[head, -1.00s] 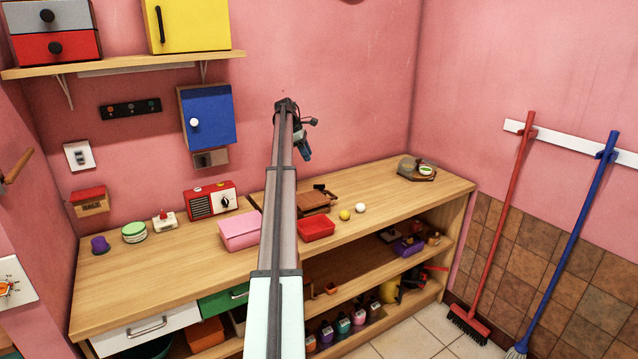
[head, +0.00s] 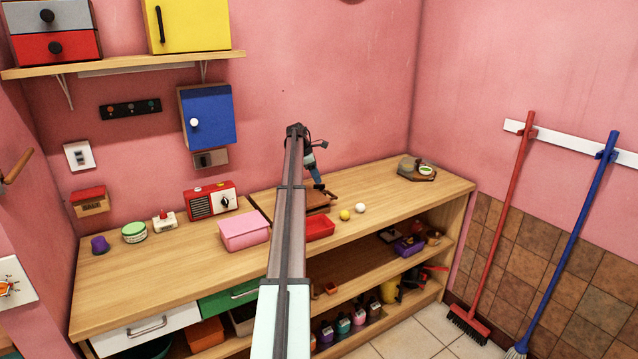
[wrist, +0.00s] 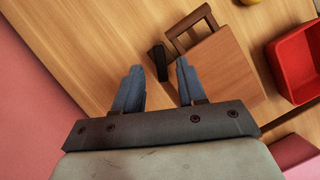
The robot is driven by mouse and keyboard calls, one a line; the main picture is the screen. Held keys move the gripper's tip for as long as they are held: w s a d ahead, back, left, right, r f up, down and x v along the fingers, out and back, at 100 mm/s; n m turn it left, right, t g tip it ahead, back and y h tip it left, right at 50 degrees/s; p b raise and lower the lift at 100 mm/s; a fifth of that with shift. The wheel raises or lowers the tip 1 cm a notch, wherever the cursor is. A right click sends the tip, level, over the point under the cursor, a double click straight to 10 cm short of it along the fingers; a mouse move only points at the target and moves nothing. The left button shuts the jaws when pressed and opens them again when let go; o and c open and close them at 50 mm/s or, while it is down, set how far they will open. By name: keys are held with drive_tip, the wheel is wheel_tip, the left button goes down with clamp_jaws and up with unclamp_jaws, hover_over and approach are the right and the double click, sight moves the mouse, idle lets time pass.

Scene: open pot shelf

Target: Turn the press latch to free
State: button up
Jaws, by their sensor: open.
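The wooden press (wrist: 222,68) lies on the wooden counter, with a brown frame-like part (wrist: 189,20) at one end. A short dark piece (wrist: 158,61), which looks like the latch, sticks out beside it. My gripper (wrist: 159,70) is open, and in the wrist view the dark piece appears between its two blue-grey fingertips. I cannot tell whether they touch it or how high above it they are. In the head view my gripper (head: 318,187) is low over the press (head: 318,202), which my arm and gripper partly hide.
A red tray (head: 320,229) is close beside the press, with a pink box (head: 244,231) to its left. A yellow ball (head: 345,214) and a white ball (head: 360,208) are to the right.

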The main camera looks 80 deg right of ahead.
sight(319, 185)
drive_tip(key=shift+x, duration=1.65)
clamp_jaws()
